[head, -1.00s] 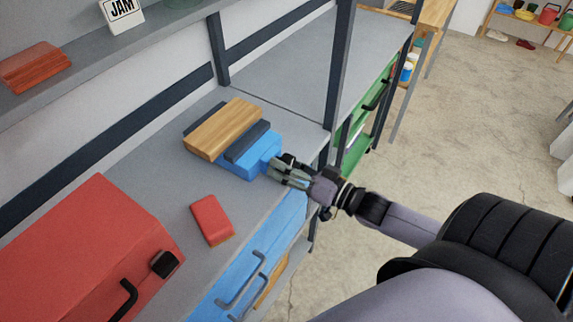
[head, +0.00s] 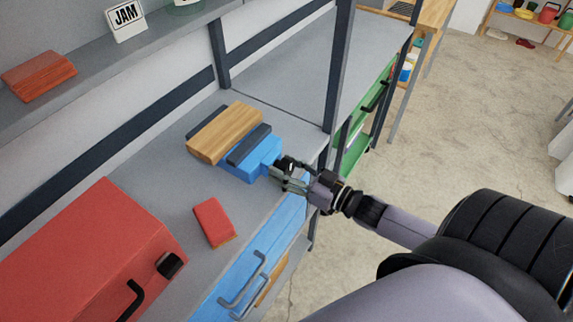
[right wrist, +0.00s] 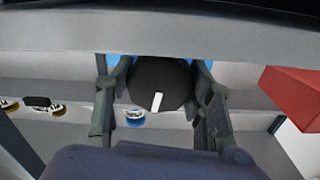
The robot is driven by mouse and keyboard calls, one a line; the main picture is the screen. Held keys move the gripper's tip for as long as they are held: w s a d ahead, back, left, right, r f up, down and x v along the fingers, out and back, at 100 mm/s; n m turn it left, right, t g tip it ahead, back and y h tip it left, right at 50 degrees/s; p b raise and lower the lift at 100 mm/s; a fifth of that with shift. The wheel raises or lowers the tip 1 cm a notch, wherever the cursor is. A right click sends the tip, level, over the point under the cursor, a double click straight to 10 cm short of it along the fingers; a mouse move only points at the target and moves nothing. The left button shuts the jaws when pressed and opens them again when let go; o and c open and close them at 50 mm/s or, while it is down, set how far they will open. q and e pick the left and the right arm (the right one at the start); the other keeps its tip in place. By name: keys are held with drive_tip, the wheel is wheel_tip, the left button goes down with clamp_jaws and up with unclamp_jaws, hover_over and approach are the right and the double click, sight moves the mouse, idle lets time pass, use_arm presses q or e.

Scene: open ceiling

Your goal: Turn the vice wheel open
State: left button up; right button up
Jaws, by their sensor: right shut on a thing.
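The blue vice (head: 262,158) is on the grey workbench, with a wooden block (head: 226,132) between its dark jaws. My right gripper (head: 283,174) is at the vice's front end, level with its wheel. In the right wrist view, the round black wheel (right wrist: 158,78) with a white mark is between the two fingers, one on each side. The gripper is shut on the wheel. The white mark is near upright, leaning slightly right. In the head view the fingers hide most of the wheel. My left gripper is out of view.
A red toolbox (head: 95,255) and a red block (head: 213,221) are on the bench left of my right arm. A blue drawer front (head: 243,275) with handles is below the bench edge. A dark post (head: 340,70) rises behind the gripper.

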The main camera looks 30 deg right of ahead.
drive_tip(key=shift+r+n+p, duration=0.1)
drive_tip(key=shift+n+p, duration=0.25)
drive_tip(key=shift+n, duration=0.65)
drive_tip(key=o, duration=0.9)
drive_tip(key=shift+s, duration=0.1)
drive_tip(key=v, duration=1.1)
drive_tip(key=shift+s+d, duration=0.2)
drive_tip(key=shift+s, duration=0.15)
